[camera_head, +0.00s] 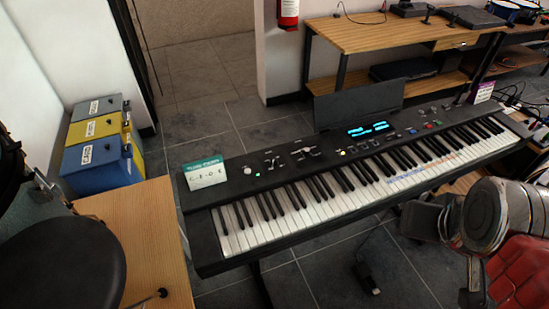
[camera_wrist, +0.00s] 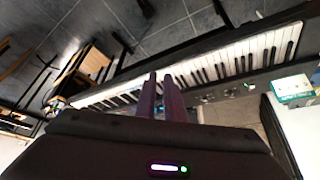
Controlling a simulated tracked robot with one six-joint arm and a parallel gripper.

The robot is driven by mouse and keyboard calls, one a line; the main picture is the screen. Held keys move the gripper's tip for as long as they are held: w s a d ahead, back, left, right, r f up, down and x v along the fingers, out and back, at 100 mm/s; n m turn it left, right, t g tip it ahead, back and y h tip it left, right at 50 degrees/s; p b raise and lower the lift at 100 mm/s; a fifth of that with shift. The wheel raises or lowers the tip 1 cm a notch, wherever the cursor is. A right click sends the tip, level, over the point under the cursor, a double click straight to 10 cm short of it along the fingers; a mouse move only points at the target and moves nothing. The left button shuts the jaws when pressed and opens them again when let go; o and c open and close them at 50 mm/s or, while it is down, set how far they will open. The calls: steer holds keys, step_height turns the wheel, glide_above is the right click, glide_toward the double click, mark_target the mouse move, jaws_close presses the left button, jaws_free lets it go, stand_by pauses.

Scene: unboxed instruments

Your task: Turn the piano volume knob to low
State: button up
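The piano (camera_head: 340,170) is a long black keyboard running diagonally through the head view. A small pale round knob (camera_head: 247,170) sits at the left end of its panel, beside a green and white card (camera_head: 205,173). I cannot read its label or setting. More small controls lie farther right. In the wrist view the keys run diagonally across the upper part, and a small pale-green control (camera_wrist: 249,86) shows near the card. My gripper (camera_wrist: 160,74) is apart from the knob, its two dark fingers close together with a narrow gap. Nothing shows between them.
My red and grey arm is at the lower right of the head view. A wooden table (camera_head: 140,235) and stacked blue, yellow and grey boxes (camera_head: 97,129) stand left. A wooden desk (camera_head: 385,35) stands behind.

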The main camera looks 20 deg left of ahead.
steer(key=shift+o, duration=0.6)
steer(key=shift+a+f, duration=0.25)
steer(key=shift+a, duration=0.05)
steer(key=o, duration=0.5)
steer(key=shift+w+a+f+n+g, duration=0.3)
steer(key=shift+w+a+f+g, duration=0.1)
steer(key=shift+a+f, duration=0.2)
steer(key=shift+w+a+f+n+g, duration=0.3)
steer(key=shift+w+a+f, duration=0.05)
steer(key=shift+a+f, duration=0.2)
steer(key=shift+o, duration=0.2)
steer(key=w+a+f+n+g, duration=0.1)
steer(key=w+a+n, duration=0.3)
steer(key=w+a, duration=0.9)
steer(key=shift+w+f+n+g+y, duration=0.15)
steer(key=shift+f+n+g+y, duration=0.2)
steer(key=shift+g, duration=0.55)
steer(key=n+g, duration=0.1)
steer(key=n, duration=1)
glide_above(274, 159)
steer(key=shift+f, duration=0.35)
steer(key=shift+f, duration=0.2)
step_height(274, 159, down, 14)
steer(key=shift+r, duration=0.25)
